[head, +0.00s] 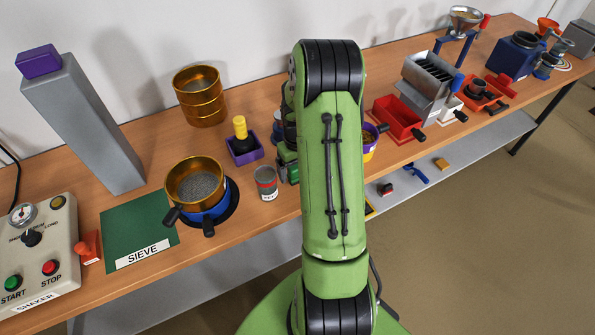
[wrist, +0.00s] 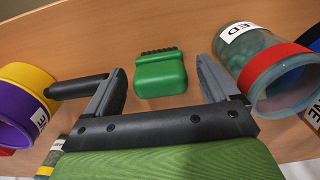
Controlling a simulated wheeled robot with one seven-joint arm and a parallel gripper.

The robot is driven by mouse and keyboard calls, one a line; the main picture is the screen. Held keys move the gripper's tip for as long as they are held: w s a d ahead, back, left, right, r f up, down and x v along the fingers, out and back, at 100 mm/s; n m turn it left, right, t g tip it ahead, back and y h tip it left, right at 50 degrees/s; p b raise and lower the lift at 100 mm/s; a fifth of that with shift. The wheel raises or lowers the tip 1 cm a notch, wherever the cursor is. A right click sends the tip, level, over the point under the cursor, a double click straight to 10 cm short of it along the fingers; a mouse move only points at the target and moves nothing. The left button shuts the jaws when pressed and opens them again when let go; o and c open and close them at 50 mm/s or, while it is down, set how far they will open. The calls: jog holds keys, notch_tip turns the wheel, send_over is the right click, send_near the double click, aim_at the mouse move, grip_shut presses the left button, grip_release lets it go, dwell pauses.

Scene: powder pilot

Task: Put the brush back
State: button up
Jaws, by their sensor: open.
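A green brush (wrist: 161,76) with dark bristles at its far end lies on the wooden bench in the wrist view. My gripper (wrist: 161,64) is open, with one finger on each side of the brush in the picture and a gap on both sides. Nothing is held. Whether the fingertips are level with the brush or above it I cannot tell. In the head view my arm hides the brush and most of the gripper. A purple square holder (head: 244,155) with a yellow-handled piece (head: 239,128) stands on the bench left of my arm.
A purple and yellow cup (wrist: 22,105) with a black handle is close to the left finger; a red-banded jar (wrist: 266,66) is close to the right one. A blue-based sieve pan (head: 196,182), green mat (head: 138,232) and red tray (head: 397,119) stand along the bench.

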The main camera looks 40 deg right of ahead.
notch_tip(320, 180, up, 10)
jog(key=shift+f+p, duration=0.2)
jog(key=shift+p, duration=0.8)
jog(key=s+a+r+n+t+h, duration=0.1)
jog(key=s+a+r+n+t, duration=0.2)
jog(key=a+r, duration=1.15)
jog(key=s+a+r+t+y, duration=0.1)
jog(key=s+a+r+t, duration=0.1)
jog(key=s+a, duration=0.6)
jog(key=s, duration=0.4)
jog(key=shift+s+a+r+t, duration=0.2)
jog(key=shift+s+a+t, duration=0.05)
jog(key=shift+a+t, duration=0.05)
jog(key=shift+r, duration=0.1)
notch_tip(320, 180, up, 2)
jog(key=shift+r+p, duration=0.1)
jog(key=shift+p, duration=1)
